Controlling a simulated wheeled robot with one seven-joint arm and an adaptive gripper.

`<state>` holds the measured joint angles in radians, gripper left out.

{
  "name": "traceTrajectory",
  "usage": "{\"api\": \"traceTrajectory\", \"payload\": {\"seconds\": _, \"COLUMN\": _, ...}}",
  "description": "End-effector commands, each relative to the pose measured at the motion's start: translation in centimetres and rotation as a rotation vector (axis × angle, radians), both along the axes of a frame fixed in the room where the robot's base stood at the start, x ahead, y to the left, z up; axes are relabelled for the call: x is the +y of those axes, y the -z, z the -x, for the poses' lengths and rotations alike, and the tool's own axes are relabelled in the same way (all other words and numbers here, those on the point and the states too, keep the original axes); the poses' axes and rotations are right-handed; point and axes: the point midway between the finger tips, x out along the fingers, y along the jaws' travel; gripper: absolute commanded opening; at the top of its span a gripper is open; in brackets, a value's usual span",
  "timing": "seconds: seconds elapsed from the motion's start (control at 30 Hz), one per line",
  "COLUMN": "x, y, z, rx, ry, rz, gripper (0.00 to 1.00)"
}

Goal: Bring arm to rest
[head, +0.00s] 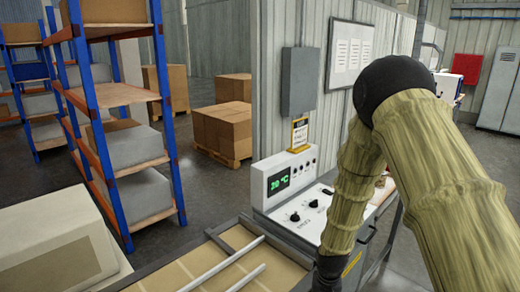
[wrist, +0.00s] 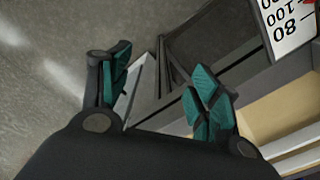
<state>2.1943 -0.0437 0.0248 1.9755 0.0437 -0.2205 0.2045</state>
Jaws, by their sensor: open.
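My arm crosses the right side of the head view, with its lower link running down to a dark joint at the bottom edge. The gripper itself does not show there. In the wrist view my gripper (wrist: 160,66) is open, its two teal-padded fingers apart with nothing between them. Beyond the fingers are grey floor and the dark frame edge of a bench. No filter cartridge can be made out in either view.
A shallow tan tray (head: 185,270) with white bars lies at bottom centre. A blue and orange shelf rack (head: 168,140) stands left. A scale label (wrist: 290,22) shows at top right.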

Motion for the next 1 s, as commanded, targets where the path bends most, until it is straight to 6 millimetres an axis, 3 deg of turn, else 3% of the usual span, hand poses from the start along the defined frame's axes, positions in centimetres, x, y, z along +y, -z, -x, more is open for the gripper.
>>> {"api": "traceTrajectory", "payload": {"seconds": 0.03, "x": -0.4, "y": 3.1, "z": 2.2, "rx": 0.010, "ry": -0.006, "rz": -0.001, "gripper": 0.63}}
{"api": "traceTrajectory", "payload": {"seconds": 0.2, "x": -1.4, "y": 10.4, "z": 8.9, "rx": 0.010, "ry": -0.039, "rz": -0.001, "gripper": 0.63}}
{"api": "traceTrajectory", "payload": {"seconds": 0.5, "x": -2.8, "y": 20.2, "z": 23.0, "rx": 0.010, "ry": -0.102, "rz": -0.003, "gripper": 0.63}}
{"api": "traceTrajectory", "payload": {"seconds": 0.6, "x": -3.1, "y": 22.0, "z": 27.5, "rx": 0.008, "ry": -0.122, "rz": -0.004, "gripper": 0.63}}
{"api": "traceTrajectory", "payload": {"seconds": 0.73, "x": -3.4, "y": 23.1, "z": 31.7, "rx": 0.005, "ry": -0.143, "rz": -0.005, "gripper": 0.63}}
{"api": "traceTrajectory", "payload": {"seconds": 0.83, "x": -3.4, "y": 23.4, "z": 33.6, "rx": 0.001, "ry": -0.152, "rz": -0.004, "gripper": 0.63}}
{"api": "traceTrajectory", "payload": {"seconds": 1.0, "x": -3.4, "y": 23.4, "z": 34.7, "rx": -0.004, "ry": -0.159, "rz": -0.004, "gripper": 0.63}}
